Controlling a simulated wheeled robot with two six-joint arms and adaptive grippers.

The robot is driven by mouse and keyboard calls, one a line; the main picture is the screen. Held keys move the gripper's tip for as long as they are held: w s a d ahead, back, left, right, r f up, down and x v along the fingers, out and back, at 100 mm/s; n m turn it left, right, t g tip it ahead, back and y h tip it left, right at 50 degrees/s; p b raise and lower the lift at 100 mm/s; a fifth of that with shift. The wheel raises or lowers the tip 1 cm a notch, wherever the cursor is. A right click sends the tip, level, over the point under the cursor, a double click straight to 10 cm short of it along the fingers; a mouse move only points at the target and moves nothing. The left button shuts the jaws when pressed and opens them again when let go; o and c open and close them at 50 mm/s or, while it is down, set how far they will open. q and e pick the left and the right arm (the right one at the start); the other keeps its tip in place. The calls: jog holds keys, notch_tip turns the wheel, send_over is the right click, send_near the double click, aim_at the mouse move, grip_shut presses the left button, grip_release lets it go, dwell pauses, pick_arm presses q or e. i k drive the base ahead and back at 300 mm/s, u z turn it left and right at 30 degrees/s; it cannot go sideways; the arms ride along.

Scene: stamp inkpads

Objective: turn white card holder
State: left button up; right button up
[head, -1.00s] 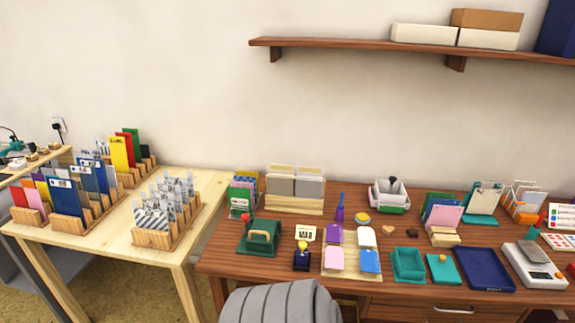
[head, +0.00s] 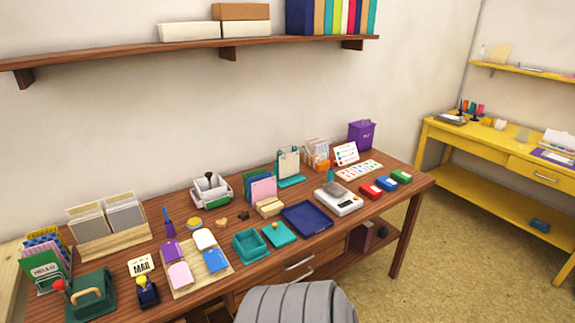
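No holder is clearly marked as the white card holder. A small white holder (head: 211,190) with a green base and a dark piece in it stands near the back middle of the brown desk. A teal stand (head: 290,168) with pale cards is to its right. A wooden holder with grey and cream cards (head: 107,225) stands at the left. A white stand with a card of coloured dots (head: 345,153) is at the right back. Neither of my grippers is in view.
The brown desk (head: 222,282) also bears a navy tray (head: 307,217), a scale (head: 338,199), a teal box (head: 250,245) and coloured inkpads (head: 371,190). A shelf (head: 200,51) hangs above. A yellow table (head: 490,146) stands at the right, with open floor (head: 470,250) before it.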

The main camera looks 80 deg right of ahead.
aim_at(207, 193)
jog(key=z, duration=2.6)
